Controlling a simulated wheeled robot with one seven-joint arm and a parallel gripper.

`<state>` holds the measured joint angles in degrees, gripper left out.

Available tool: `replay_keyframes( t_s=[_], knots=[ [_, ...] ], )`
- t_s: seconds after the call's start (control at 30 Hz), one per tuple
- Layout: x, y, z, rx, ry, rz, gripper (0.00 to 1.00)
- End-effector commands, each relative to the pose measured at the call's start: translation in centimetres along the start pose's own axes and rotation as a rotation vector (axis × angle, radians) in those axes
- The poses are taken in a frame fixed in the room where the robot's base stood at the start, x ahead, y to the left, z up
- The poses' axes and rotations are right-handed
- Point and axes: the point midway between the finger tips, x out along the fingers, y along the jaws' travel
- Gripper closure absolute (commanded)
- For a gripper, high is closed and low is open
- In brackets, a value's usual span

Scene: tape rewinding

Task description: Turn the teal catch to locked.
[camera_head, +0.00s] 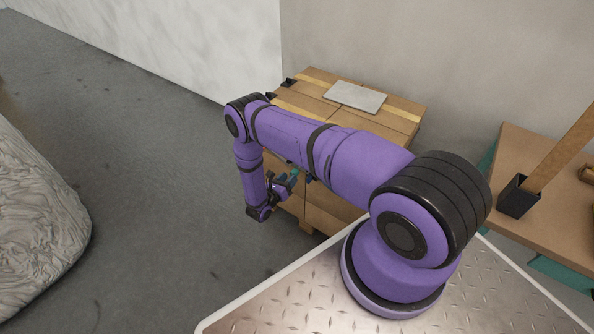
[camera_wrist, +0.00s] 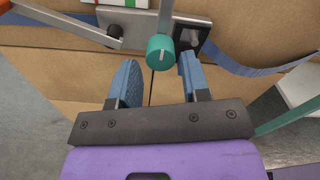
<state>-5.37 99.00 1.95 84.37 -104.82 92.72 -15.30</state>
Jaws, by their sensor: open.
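My arm hides much of the box front there.
Cardboard boxes (camera_head: 309,87) stand stacked by the wall with a grey slab (camera_head: 355,96) on top. A wooden table (camera_head: 540,170) stands at the right.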

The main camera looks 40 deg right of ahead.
Motion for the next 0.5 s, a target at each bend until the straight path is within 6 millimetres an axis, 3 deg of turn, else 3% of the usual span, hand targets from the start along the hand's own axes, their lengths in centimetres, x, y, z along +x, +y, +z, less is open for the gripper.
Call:
replay_keyframes(
  t_s=[0.2,0.5],
  knots=[
    [3.8,-0.1,0.0,0.001,0.001,-0.005,0.57],
    [6.0,-0.1,0.0,0.001,0.001,-0.002,0.57]
  ],
)
